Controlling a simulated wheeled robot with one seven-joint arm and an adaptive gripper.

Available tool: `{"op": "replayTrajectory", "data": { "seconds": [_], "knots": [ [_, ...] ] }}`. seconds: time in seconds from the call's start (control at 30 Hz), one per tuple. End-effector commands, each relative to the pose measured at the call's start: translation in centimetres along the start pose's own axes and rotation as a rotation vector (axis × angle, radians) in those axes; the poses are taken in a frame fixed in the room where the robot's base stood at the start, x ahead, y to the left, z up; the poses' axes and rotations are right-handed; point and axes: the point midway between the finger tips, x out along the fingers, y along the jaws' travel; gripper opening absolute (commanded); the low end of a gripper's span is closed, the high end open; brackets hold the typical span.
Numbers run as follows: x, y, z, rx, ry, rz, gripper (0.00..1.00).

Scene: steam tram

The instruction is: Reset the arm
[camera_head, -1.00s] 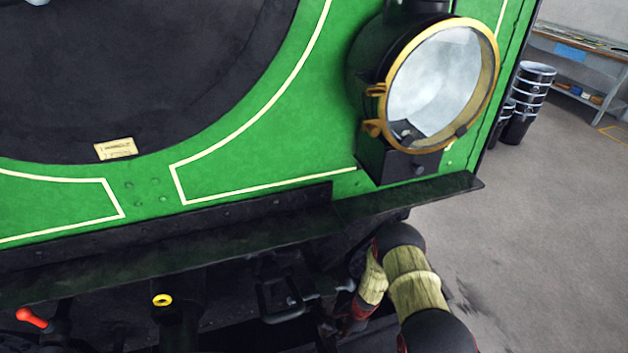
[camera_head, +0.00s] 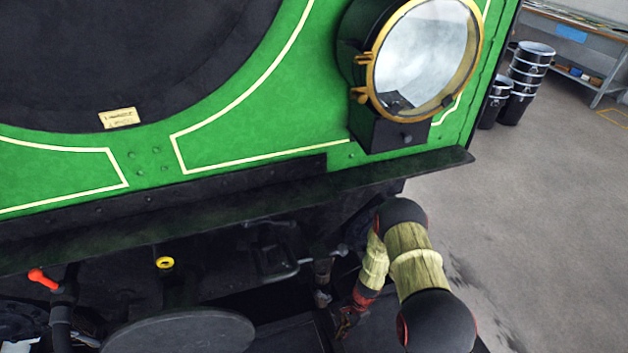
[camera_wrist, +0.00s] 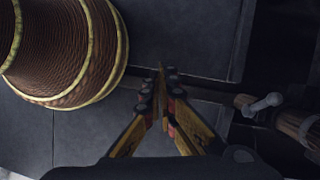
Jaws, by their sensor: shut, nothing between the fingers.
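My arm reaches down at the lower right of the head view, in front of the tram's green front (camera_head: 265,110). My gripper (camera_head: 345,322) is at its low end, small and dark, under the black ledge. In the wrist view, my gripper (camera_wrist: 162,75) is shut, its fingertips together with nothing between them. Grey flat plates lie behind the fingers there. The fingers appear clear of the things around them, though the exact gap is hard to tell.
A brass-rimmed headlamp (camera_head: 425,60) stands above the black ledge (camera_head: 250,210). A red-tipped lever (camera_head: 43,278) and a dark disc (camera_head: 180,332) are low left. A ribbed brown body (camera_wrist: 65,50) is left of my fingers; a rod (camera_wrist: 265,103) is right. Open floor (camera_head: 540,220) lies right.

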Motion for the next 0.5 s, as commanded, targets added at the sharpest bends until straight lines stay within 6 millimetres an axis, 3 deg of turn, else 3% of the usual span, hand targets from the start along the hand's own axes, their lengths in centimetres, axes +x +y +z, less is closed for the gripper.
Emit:
{"op": "replayTrajectory", "data": {
  "seconds": [0.27,0.5],
  "knots": [
    [-7.5,1.3,3.5,-0.223,-0.037,0.043,0.00],
    [-17.5,2.8,7.0,-0.456,-0.028,0.063,0.00]
  ]
}}
